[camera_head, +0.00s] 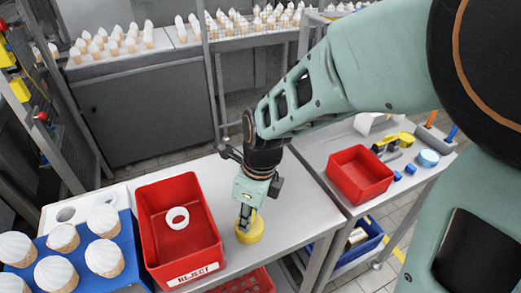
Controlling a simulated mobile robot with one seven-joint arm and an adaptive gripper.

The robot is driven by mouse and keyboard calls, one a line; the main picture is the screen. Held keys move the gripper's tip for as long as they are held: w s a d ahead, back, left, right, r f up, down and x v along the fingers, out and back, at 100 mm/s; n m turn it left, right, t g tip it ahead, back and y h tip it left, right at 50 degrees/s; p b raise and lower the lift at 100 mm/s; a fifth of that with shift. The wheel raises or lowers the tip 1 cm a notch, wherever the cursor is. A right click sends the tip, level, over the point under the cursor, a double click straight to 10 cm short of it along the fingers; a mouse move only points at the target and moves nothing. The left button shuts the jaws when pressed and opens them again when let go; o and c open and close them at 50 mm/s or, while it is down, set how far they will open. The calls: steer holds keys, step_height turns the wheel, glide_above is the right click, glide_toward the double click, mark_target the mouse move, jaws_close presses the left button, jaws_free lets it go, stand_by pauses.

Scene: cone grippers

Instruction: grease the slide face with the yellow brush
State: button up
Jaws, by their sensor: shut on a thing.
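My gripper (245,219) points down over the bench in the lower middle of the head view. Its jaws are shut on a squat, round yellow piece (251,232) at the bench surface. I cannot make out bristles on this piece, nor tell whether it touches the bench. A smaller yellow part (405,139) lies among dark and grey parts on the right table. I cannot pick out the slide face with certainty.
A red REJECT bin (155,225) holding a white ring (177,218) stands left of my gripper. A blue tray (133,250) holds several white-topped cones.

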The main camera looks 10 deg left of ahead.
stand_by(0.4)
steer(key=shift+r+p, duration=3)
steer(key=shift+r, duration=0.45)
